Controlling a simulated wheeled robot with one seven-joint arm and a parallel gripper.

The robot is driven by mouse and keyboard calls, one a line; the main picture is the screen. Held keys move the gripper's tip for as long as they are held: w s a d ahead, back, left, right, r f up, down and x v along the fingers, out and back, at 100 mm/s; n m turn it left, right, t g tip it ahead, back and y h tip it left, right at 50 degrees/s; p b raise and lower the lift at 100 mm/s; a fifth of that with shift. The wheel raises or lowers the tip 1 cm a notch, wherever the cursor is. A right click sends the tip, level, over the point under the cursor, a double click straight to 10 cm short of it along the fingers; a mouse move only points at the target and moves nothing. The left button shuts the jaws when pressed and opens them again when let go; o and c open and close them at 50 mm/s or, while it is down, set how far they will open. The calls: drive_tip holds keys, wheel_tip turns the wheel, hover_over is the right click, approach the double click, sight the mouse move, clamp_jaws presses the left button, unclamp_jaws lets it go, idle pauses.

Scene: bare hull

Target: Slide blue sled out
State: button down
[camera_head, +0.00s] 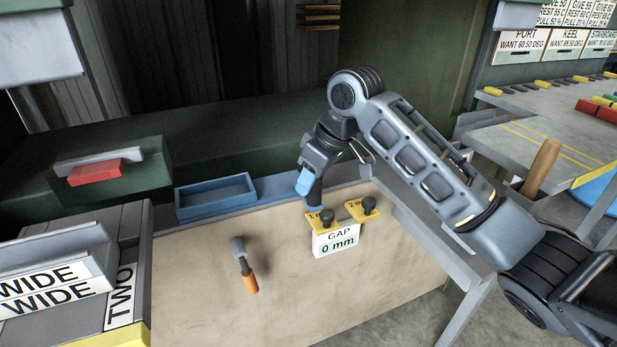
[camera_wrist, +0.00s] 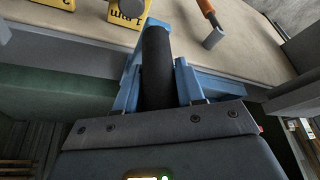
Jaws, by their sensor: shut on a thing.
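A long blue strip, which looks like the blue sled (camera_head: 277,187), lies along the back edge of the tan board. It also shows in the wrist view as a blue band (camera_wrist: 235,82) behind the fingers. My gripper (camera_head: 308,188) reaches down at its right part. In the wrist view my gripper (camera_wrist: 158,75) has its blue fingers on either side of a dark upright cylinder, the handle (camera_wrist: 157,48), and is shut on it. The handle's lower end and how it joins the sled are hidden.
An open blue tray (camera_head: 216,196) stands left of the strip. Yellow tags with black knobs (camera_head: 327,217) and a "GAP 0 mm" sign (camera_head: 337,240) are just in front of my gripper. An orange-handled tool (camera_head: 246,267) lies on the tan board (camera_head: 200,290). A green block (camera_head: 110,180) stands left.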

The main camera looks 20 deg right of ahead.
drive_tip(key=d+p, duration=0.1)
drive_tip(key=d, duration=0.7)
drive_tip(key=shift+d+r, duration=0.1)
drive_tip(key=shift+d, duration=0.05)
drive_tip(key=c, duration=0.8)
unclamp_jaws()
drive_tip(key=shift+v, duration=3.85)
